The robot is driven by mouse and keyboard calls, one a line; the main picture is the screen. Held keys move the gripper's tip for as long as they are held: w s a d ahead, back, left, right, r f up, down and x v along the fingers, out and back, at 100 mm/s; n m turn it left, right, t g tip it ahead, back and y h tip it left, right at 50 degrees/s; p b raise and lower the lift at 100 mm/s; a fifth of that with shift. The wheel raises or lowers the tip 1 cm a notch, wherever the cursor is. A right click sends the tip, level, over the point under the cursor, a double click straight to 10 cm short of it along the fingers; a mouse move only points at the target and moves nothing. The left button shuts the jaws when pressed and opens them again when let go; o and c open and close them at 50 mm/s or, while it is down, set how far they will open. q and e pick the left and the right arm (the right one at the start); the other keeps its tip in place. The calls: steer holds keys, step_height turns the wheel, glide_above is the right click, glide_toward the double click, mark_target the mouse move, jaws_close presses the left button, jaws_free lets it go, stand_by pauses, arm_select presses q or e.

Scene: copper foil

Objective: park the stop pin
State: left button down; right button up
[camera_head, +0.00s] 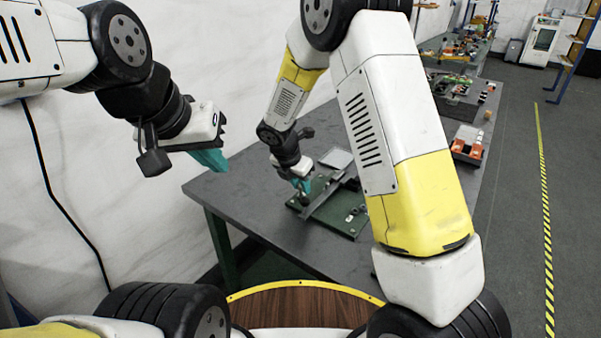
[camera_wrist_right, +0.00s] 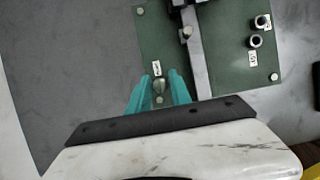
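A green board (camera_head: 345,222) lies on the dark table, with a grey metal rail (camera_head: 328,195) across it. In the right wrist view, a small silver pin (camera_wrist_right: 159,86) shows between the teal fingers of my right gripper (camera_wrist_right: 160,80), beside the rail (camera_wrist_right: 192,50). The fingers stand apart, with green board visible between them; I see no clear contact with the pin. A small white label (camera_wrist_right: 157,68) lies just beyond the pin. Two short metal sockets (camera_wrist_right: 256,41) stand on the board's right part. My left gripper (camera_head: 212,160) hangs in the air left of the table; its finger gap is hidden.
A flat grey tray (camera_head: 336,158) lies behind the board. Orange parts (camera_head: 467,145) sit farther right on the table, partly beyond my right arm. Bare table (camera_head: 235,195) lies left of the board. Corner screws (camera_wrist_right: 273,76) mark the board's edges.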

steer(key=shift+r, duration=1.5)
steer(key=o, duration=0.5)
steer(key=shift+o, duration=0.2)
steer(key=shift+r, duration=2)
